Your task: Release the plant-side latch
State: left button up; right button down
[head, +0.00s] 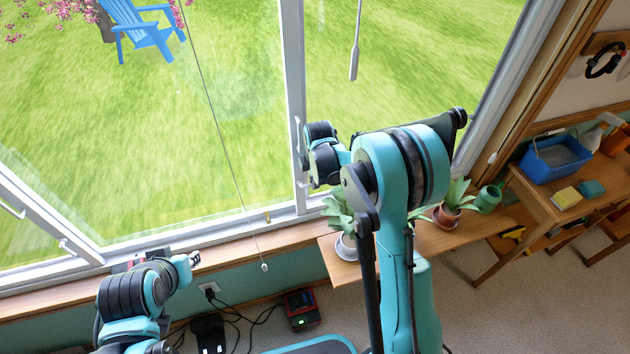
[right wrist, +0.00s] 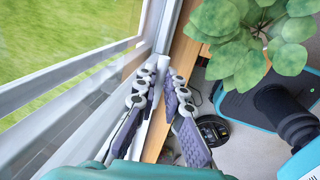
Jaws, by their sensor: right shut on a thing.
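My right gripper (head: 308,184) is up against the white window post (head: 291,95), with its fingers mostly hidden behind my arm in the head view. In the right wrist view, the two grey padded fingers of my right gripper (right wrist: 161,75) are close together, shut on a thin white piece, the latch (right wrist: 161,64), at the window frame. Most of the latch is hidden between the fingers. Another white lever (head: 298,133) shows higher on the post. My left gripper (head: 193,258) is low near the window sill, away from the latch; its fingers are too small to read.
Potted plants (head: 453,211) stand on the wooden shelf (head: 483,232) right of the post; leaves (right wrist: 252,42) are close beside my right gripper. A thin cord (head: 225,149) hangs before the left pane. A blue bin (head: 556,163) sits on the table at right. Cables lie on the floor.

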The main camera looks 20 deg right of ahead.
jog(key=c, duration=1.9)
grip_release()
notch_tip(320, 180, up, 12)
jog(key=s, duration=0.2)
jog(key=shift+s+f, duration=0.15)
jog(key=shift+s, duration=0.05)
jog(key=s+r+m+t, duration=0.3)
jog(key=s+r+m, duration=0.4)
jog(key=s+m, duration=0.5)
jog(key=s+f+m+t, duration=0.2)
jog(key=s+m, duration=0.4)
jog(key=s, duration=0.5)
jog(key=shift+s+m, duration=0.3)
jog(key=shift+s, duration=0.05)
